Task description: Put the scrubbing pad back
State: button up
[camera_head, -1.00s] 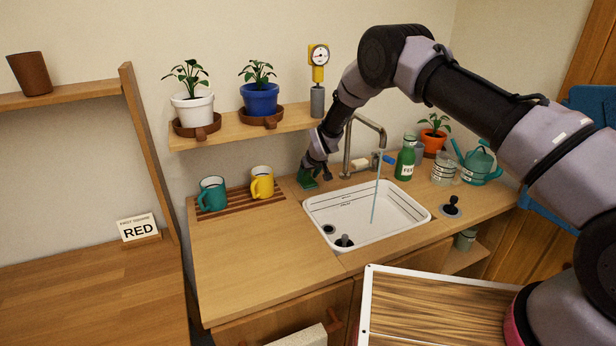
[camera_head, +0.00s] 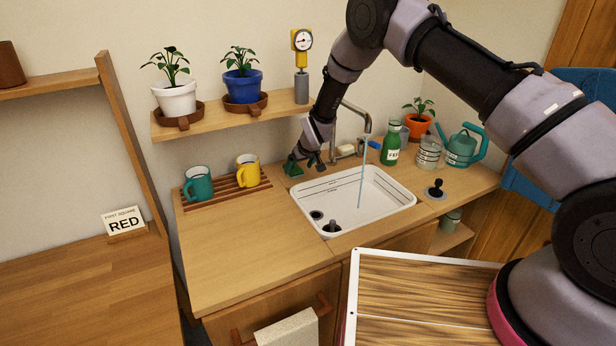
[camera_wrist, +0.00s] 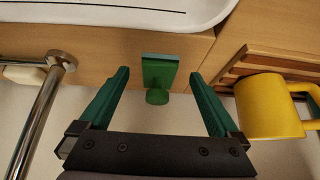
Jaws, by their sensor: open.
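The scrubbing pad (camera_wrist: 158,74) is a green block with a round knob and a pale blue-grey edge. It is on the wooden counter behind the sink in the wrist view. My gripper (camera_wrist: 160,82) is open, with one green finger on each side of the pad and a visible gap at both. Depth between fingertips and pad is hard to tell. In the head view my gripper (camera_head: 304,163) is low at the sink's back left corner. The green there is small, and I cannot clearly separate pad from finger.
The white sink (camera_head: 392,222) has running water from the tap (camera_head: 368,124). A yellow mug (camera_head: 247,172) and teal mug (camera_head: 198,184) stand on a slatted rack left of my gripper. A green bottle (camera_head: 391,150) stands right of the tap. The front left counter is clear.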

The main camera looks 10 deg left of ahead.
jog(key=s+d, duration=0.4)
jog(key=s, duration=0.2)
jog(key=shift+s+d, duration=0.2)
jog(key=shift+d, duration=0.2)
jog(key=shift+s, duration=0.1)
